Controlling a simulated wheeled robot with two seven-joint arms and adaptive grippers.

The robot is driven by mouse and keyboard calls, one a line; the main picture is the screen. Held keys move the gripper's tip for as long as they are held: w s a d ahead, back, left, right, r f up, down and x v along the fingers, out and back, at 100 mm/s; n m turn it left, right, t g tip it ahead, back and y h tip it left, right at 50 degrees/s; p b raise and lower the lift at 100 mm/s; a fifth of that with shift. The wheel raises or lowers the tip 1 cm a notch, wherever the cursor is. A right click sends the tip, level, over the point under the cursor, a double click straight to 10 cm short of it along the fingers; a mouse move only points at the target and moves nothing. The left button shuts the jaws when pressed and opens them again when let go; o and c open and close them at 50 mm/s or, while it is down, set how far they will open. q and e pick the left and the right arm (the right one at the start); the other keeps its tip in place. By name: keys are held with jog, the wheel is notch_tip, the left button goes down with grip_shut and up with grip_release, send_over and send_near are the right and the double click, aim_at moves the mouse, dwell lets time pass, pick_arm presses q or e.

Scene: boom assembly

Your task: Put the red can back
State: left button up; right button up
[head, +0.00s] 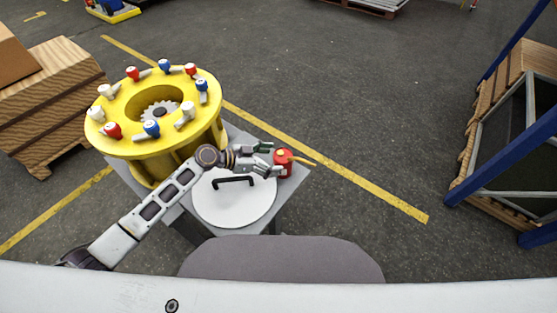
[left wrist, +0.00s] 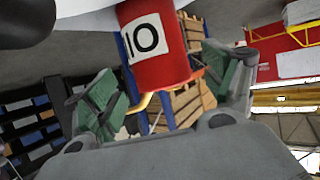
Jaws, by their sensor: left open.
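The red can (head: 283,162) stands on the right side of the grey table, with a yellow-orange spout pointing right. In the left wrist view the red can (left wrist: 157,45) shows a white label marked 10, ahead of the two green-padded fingers. My left gripper (head: 268,159) is open just left of the can, its fingers pointing at it; it also shows in the left wrist view (left wrist: 172,90). I cannot tell whether a finger touches the can. My right gripper is not in view.
A white round lid (head: 235,205) with a black handle lies on the grey table (head: 292,190) below my left arm. A yellow ring stand (head: 112,140) with red, white and blue pieces stands at the left. Wooden crates (head: 50,110) and a blue-framed rack (head: 490,150) flank open floor.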

pick_arm(q)
jog(key=b+v, duration=0.1)
jog(key=v, duration=0.5)
jog(key=shift+a+r, duration=0.2)
jog(key=shift+a, duration=0.15)
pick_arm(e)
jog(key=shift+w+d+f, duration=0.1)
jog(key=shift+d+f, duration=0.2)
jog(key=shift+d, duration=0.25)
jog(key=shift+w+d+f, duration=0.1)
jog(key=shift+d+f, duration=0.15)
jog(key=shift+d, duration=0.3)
pick_arm(q)
jog(key=shift+s, duration=0.1)
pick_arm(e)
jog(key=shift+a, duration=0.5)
